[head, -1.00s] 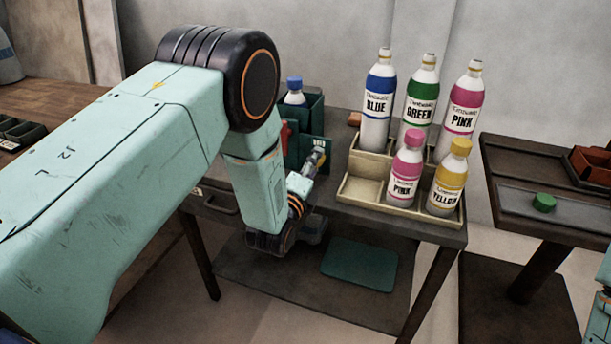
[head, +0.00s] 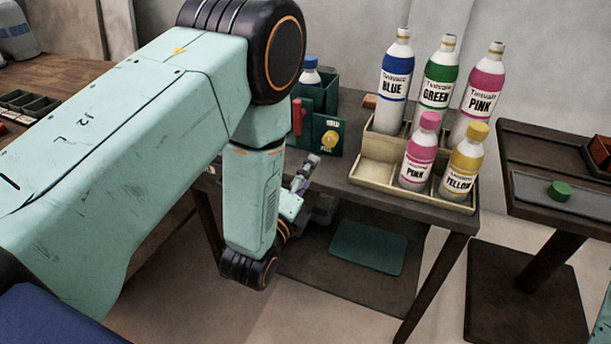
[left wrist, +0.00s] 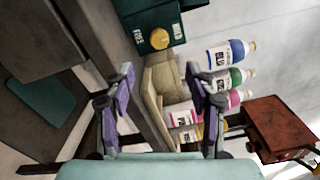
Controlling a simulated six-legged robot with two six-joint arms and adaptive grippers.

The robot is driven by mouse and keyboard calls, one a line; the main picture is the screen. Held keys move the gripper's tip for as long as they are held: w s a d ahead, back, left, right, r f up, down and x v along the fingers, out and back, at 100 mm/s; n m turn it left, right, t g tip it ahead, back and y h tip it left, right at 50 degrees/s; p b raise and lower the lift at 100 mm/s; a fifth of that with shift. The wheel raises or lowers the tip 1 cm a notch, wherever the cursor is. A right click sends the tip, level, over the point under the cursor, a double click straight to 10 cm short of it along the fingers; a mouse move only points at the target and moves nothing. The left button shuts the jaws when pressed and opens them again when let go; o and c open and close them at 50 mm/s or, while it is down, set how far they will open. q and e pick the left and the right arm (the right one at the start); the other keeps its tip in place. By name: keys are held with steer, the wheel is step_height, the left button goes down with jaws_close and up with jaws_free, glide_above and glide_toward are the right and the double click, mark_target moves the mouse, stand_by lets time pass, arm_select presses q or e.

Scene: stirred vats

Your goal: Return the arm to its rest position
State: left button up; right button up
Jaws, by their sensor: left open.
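My teal left arm reaches in from the left in the head view. Its gripper (head: 303,178) is at the front edge of the dark table (head: 375,197), partly hidden by my wrist. In the left wrist view the two purple-grey fingers of the gripper (left wrist: 162,100) stand wide apart with nothing between them. The table edge, the cream rack and the bottles lie beyond the fingers. My right gripper is not in view.
A cream rack (head: 385,174) holds bottles labelled blue, green, pink and yellow. A dark green box (head: 327,137) with a yellow knob (head: 328,139) stands left of it. A green mat (head: 366,249) lies on the lower shelf. A side stand (head: 540,215) is at right.

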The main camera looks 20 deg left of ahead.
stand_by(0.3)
arm_select(q)
steer(key=s+a+f+n+g, duration=0.2)
steer(key=s+f+n+g, duration=0.7)
steer(key=f+n, duration=0.5)
steer(key=s+f+n+g, duration=0.3)
steer(key=s+n+g, duration=0.1)
steer(key=s, duration=0.9)
steer(key=s+a+f+n+g, duration=0.1)
steer(key=s+f+n+g, duration=0.3)
steer(key=s, duration=0.9)
steer(key=shift+s+g, duration=0.15)
steer(key=shift+g, duration=0.45)
steer(key=shift+a+y, duration=0.1)
steer(key=shift+y, duration=0.2)
steer(key=c, duration=0.3)
steer(key=shift+a, duration=0.1)
steer(key=shift+c, duration=0.3)
